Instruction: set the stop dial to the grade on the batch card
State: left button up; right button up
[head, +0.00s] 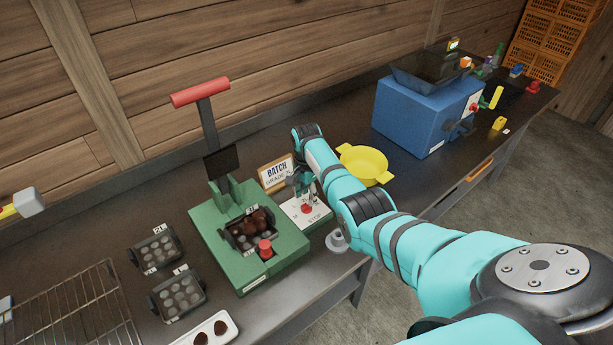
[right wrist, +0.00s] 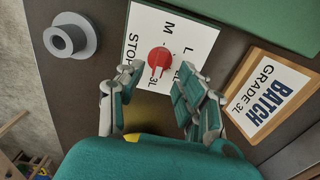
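The batch card (head: 277,173) stands behind the dial plate; in the right wrist view the card (right wrist: 268,95) reads "BATCH GRADE 3L". The stop dial is a red knob (right wrist: 159,57) on a white plate (right wrist: 146,35) marked STOP, M, L and 3L; another mark may be behind a finger. A pale mark on the knob appears to lie on the 3L side. The knob also shows in the head view (head: 307,209). My right gripper (right wrist: 155,80) is open, its fingers apart on either side near the knob, no clear contact. It also shows in the head view (head: 304,190). My left gripper is out of view.
A green press (head: 245,262) with a red-handled lever (head: 201,92) stands left of the dial. A grey round knob-like piece (head: 337,242) is near the bench's front edge. A yellow bowl (head: 363,163) and blue machine (head: 420,115) stand to the right.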

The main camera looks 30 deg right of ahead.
aim_at(306, 204)
notch_tip(306, 204, up, 8)
jog(key=shift+r, duration=0.25)
dwell(0.5)
